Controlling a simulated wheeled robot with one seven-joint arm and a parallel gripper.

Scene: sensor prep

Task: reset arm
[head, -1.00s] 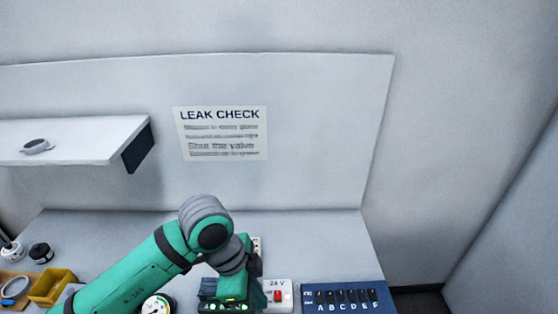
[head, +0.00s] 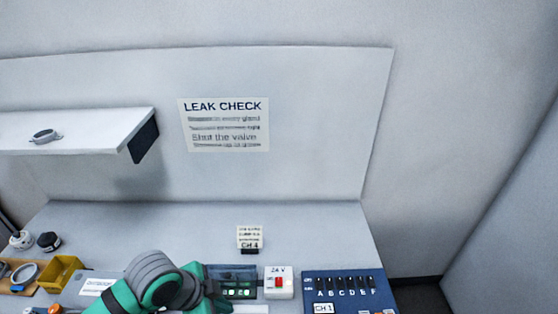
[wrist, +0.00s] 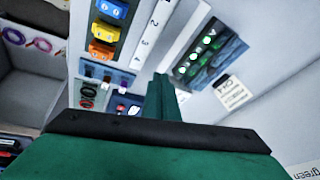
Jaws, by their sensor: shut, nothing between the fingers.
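My gripper (wrist: 163,80) shows in the wrist view as a narrow green pair of fingers pressed together, with nothing between them. It is above the bench and apart from the things on it. In the head view my green arm is low at the bottom edge, in front of the panel with green lights (head: 238,291), and its fingertips cannot be made out there.
The 24 V box with a red switch (head: 279,283) and the blue A-to-F panel (head: 340,290) stand right of my arm. A CH 4 card (head: 250,238) stands behind. A yellow bin (head: 58,274) is at left; a shelf (head: 80,135) juts out above.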

